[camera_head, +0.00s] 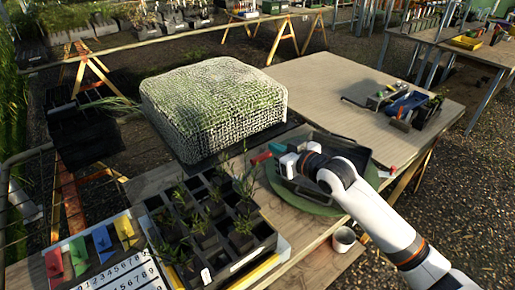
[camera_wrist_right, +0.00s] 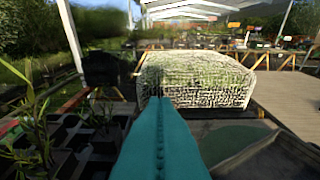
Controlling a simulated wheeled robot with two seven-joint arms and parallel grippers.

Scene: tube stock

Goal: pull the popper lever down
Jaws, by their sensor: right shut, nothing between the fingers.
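My right gripper (camera_head: 275,149) reaches in from the right over the bench. Its teal fingers are shut together and empty; they also show in the right wrist view (camera_wrist_right: 160,140), pointing toward the mesh-covered block. A small red piece (camera_head: 261,158) sits just left of and below the fingertips, with a small gap in the picture. It may be the popper lever's handle; I cannot tell for sure. The black cell tray (camera_head: 222,268) with several seedlings stands in front and to the left of it. My left gripper is not in view.
A mesh-covered green block (camera_head: 215,100) stands behind the fingers. A dark tray (camera_head: 345,150) lies under my right wrist. A white cup (camera_head: 343,239) is at the bench front. Coloured tags (camera_head: 90,246) stand at the left. The wooden board (camera_head: 335,85) behind right is mostly clear.

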